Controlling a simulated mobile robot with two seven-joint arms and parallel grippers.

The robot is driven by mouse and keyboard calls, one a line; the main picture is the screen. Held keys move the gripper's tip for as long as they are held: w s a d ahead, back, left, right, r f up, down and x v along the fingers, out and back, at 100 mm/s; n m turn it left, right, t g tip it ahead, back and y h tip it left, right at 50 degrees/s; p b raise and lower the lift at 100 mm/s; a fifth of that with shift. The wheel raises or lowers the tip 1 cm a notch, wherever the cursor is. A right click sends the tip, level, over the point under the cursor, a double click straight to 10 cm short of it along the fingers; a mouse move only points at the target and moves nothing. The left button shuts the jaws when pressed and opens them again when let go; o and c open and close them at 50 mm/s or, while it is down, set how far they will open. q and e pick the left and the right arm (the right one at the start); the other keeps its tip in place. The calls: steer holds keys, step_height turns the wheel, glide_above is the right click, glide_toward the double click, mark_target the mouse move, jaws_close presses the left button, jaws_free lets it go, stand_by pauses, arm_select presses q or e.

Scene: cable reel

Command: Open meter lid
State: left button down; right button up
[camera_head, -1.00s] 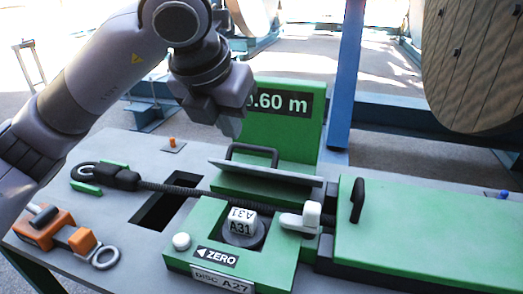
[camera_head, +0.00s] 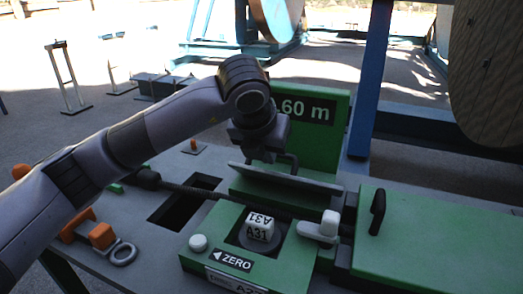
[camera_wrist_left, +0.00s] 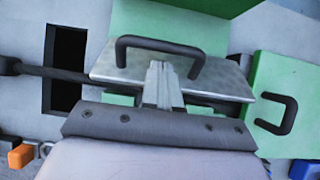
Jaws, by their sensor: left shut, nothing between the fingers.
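The meter lid (camera_head: 290,181) is a thin grey plate over a low green block, in front of the green panel (camera_head: 336,135) marked with a reading ending in ".60 m". Its black loop handle (camera_head: 293,163) is partly hidden by my left gripper (camera_head: 258,155) in the head view. In the left wrist view the lid (camera_wrist_left: 112,66) and its whole handle (camera_wrist_left: 160,42) show. There my left gripper's fingers (camera_wrist_left: 160,75) are shut and empty, over the plate inside the handle's outline. I cannot tell whether they touch it. My right gripper is not in view.
In front is a green zero fixture with a white A31 cube (camera_head: 260,226) and a white knob (camera_head: 198,242). A white latch-like piece (camera_head: 323,228) and a green cover with a black handle (camera_head: 377,212) are at right. A dark cable (camera_head: 190,190) crosses the table opening.

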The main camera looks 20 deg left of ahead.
arm_select(q)
steer(key=shift+w+f, duration=0.1)
steer(key=shift+w, duration=0.35)
steer(key=shift+w+r+g+p, duration=0.4)
steer(key=shift+g+p, duration=0.1)
steer(key=shift+p, duration=0.5)
steer(key=shift+w+p, duration=0.25)
steer(key=shift+p, duration=0.15)
steer(key=shift+w+g, duration=0.3)
steer(key=shift+w, duration=1.15)
steer(key=shift+r, duration=0.1)
